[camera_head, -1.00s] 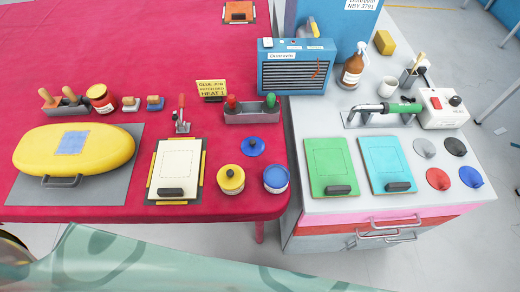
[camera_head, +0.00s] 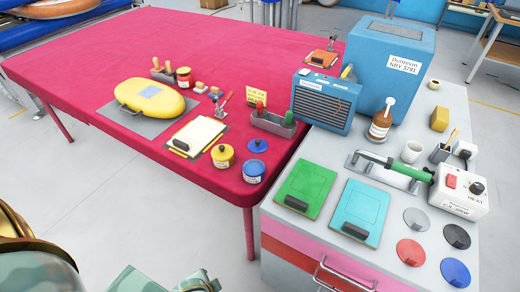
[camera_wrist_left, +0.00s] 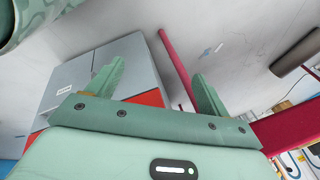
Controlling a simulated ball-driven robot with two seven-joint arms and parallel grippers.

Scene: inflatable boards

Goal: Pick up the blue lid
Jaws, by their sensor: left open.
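A blue lid (camera_head: 257,146) with a knob lies on the red table near its right front corner. It is just behind a blue-topped tin (camera_head: 254,171) and beside a yellow-topped tin (camera_head: 222,156). A similar blue disc (camera_head: 455,272) with a dark blue grip lies on the grey counter's front right. My left gripper (camera_wrist_left: 158,75) is open and empty in the left wrist view, its fingers wide apart. The lid is not visible between them. Pale green parts of mine show at the bottom left of the head view, well short of the lid. My right gripper is not in view.
The red table (camera_head: 110,65) meets the grey counter (camera_head: 330,150) at the lid's right. A tool holder (camera_head: 273,123) stands behind the lid, and a clipboard (camera_head: 196,136) lies left of the tins. Green (camera_head: 306,188) and cyan (camera_head: 351,212) boards lie on the counter. Floor in front is clear.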

